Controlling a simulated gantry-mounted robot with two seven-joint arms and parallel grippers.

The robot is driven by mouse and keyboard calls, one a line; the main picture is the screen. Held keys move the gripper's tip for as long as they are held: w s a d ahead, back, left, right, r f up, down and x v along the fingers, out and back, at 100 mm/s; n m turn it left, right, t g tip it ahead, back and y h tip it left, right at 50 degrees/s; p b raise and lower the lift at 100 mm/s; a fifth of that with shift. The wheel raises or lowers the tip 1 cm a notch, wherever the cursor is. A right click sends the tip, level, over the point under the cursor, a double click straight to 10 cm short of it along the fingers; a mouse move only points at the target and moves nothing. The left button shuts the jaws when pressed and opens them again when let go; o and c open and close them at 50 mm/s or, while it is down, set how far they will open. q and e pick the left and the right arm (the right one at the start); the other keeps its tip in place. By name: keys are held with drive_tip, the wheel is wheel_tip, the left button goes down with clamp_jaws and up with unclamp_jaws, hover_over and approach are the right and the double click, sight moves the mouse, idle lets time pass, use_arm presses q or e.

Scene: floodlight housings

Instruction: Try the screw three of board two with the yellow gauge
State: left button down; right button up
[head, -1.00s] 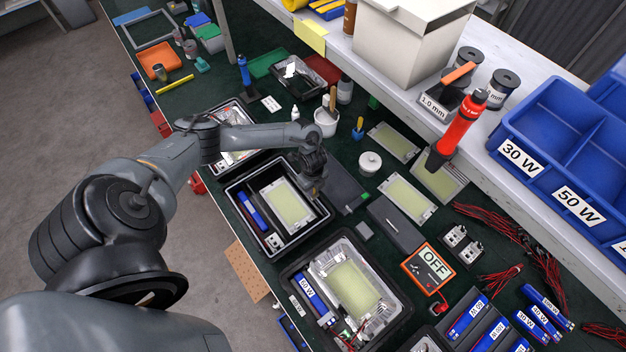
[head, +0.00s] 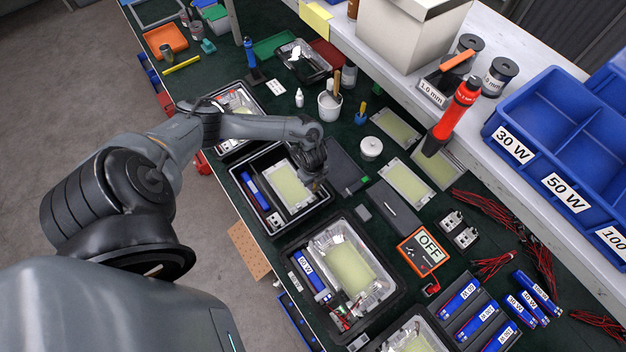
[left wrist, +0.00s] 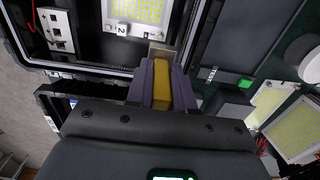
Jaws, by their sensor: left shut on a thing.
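Board two (left wrist: 140,12), a white-framed panel of yellow LEDs marked "2", lies in an open black housing (left wrist: 92,66). In the head view the board (head: 291,187) sits in the housing left of centre. My left gripper (head: 318,180) is over the board's right end. In the left wrist view my left gripper (left wrist: 152,88) is shut on the yellow gauge (left wrist: 162,88). The gauge's metal tip (left wrist: 162,53) points at the board's lower right corner. I cannot tell whether it touches. Screw three cannot be made out; the tip and fingers cover that corner. My right gripper is not in view.
A second housing (head: 290,262) with a board stands nearer. A dark flat lid (head: 345,168) lies right of board two's housing, and a white round pot (head: 371,147) beyond it. An orange meter marked OFF (head: 421,252) lies further right. A shelf with blue bins (head: 560,130) borders the bench.

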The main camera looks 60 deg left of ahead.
use_arm(q)
wheel_tip(320, 180, down, 6)
drive_tip(key=b, duration=0.4)
drive_tip(key=shift+b, duration=0.3)
drive_tip(key=shift+f+b, duration=0.95)
drive_tip(key=shift+f, duration=0.35)
drive_tip(key=shift+f, duration=0.2)
drive_tip(key=shift+f, duration=0.15)
idle(0.8)
drive_tip(key=shift+f, duration=0.1)
idle(0.6)
drive_tip(key=shift+f, duration=0.1)
idle(0.8)
idle(0.5)
